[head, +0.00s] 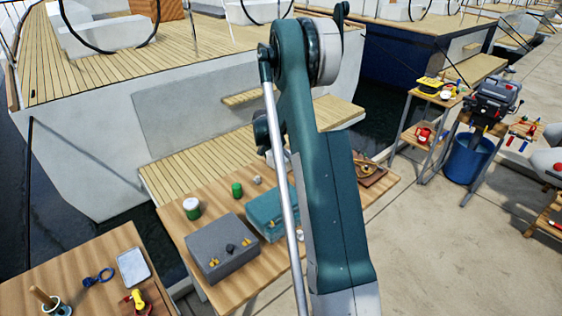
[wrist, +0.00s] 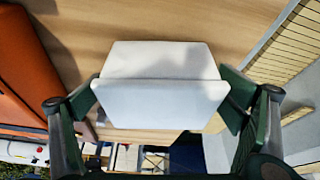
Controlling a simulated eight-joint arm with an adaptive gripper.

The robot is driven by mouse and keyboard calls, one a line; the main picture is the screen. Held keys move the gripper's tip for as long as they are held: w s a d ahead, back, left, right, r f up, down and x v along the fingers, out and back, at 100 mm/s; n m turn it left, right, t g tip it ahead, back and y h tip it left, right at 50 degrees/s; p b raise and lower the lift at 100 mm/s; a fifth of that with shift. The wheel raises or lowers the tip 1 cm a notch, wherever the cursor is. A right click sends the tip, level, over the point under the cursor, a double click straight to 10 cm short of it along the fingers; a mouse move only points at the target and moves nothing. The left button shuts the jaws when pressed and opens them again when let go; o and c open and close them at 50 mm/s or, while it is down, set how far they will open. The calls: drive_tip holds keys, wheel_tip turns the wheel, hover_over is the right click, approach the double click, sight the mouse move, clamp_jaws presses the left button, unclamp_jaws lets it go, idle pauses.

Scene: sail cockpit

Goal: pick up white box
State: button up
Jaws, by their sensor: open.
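A white box (wrist: 160,60) lies on a wooden table in the middle of the wrist view. My gripper (wrist: 163,92) is open, with one dark green finger at the left side of the box and the other at its right. The fingers are very near the sides of the box; I cannot tell whether they touch. In the head view I cannot make out the white box or my gripper; my arm covers part of the table there.
An orange object (wrist: 25,70) lies left of the box.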

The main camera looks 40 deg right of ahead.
drive_tip(key=c, duration=1.2)
drive_tip(key=shift+o, duration=0.2)
drive_tip(key=shift+r, duration=0.2)
wheel_tip(320, 180, up, 10)
drive_tip(key=shift+f+p, duration=0.15)
drive_tip(key=shift+p, duration=0.6)
